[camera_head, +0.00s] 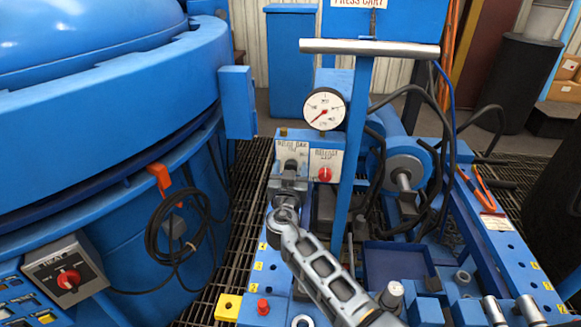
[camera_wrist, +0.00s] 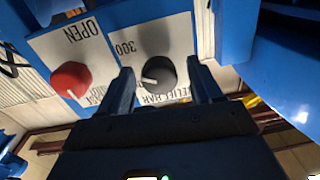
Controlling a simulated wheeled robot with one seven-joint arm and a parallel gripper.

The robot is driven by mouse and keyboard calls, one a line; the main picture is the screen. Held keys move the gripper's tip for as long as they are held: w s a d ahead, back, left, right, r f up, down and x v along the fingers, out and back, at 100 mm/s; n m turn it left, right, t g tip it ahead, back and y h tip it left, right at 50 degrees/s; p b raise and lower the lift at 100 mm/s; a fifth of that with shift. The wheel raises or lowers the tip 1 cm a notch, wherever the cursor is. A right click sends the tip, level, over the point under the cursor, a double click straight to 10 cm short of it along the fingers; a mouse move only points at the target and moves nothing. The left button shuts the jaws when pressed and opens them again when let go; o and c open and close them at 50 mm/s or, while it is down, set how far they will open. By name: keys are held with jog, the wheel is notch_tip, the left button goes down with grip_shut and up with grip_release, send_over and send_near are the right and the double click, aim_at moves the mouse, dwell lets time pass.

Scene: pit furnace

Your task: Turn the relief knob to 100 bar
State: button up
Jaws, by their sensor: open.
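The relief knob (camera_wrist: 158,73) is a dark grey round knob on a white plate in the wrist view. The plate's lettering appears upside down, with "300" beside the knob and a "RELIEF BAR" label partly hidden by my gripper. The knob's white mark points to the left, slightly down. My gripper (camera_wrist: 160,83) is open, with one finger on each side of the knob; I cannot tell whether they touch it. In the head view my gripper (camera_head: 288,184) is at the relief plate (camera_head: 292,151) and hides the knob.
A red knob (camera_head: 325,174) sits on the release plate just right; it also shows in the wrist view (camera_wrist: 71,79). A pressure gauge (camera_head: 324,109) stands above, its needle pointing lower left. A blue post (camera_head: 352,150) rises close to the right. The blue furnace (camera_head: 100,120) fills the left.

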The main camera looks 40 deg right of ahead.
jog(key=shift+w+d, duration=0.2)
jog(key=shift+d, duration=0.05)
jog(key=shift+c, duration=0.5)
jog(key=c, duration=1)
jog(key=shift+o, duration=0.2)
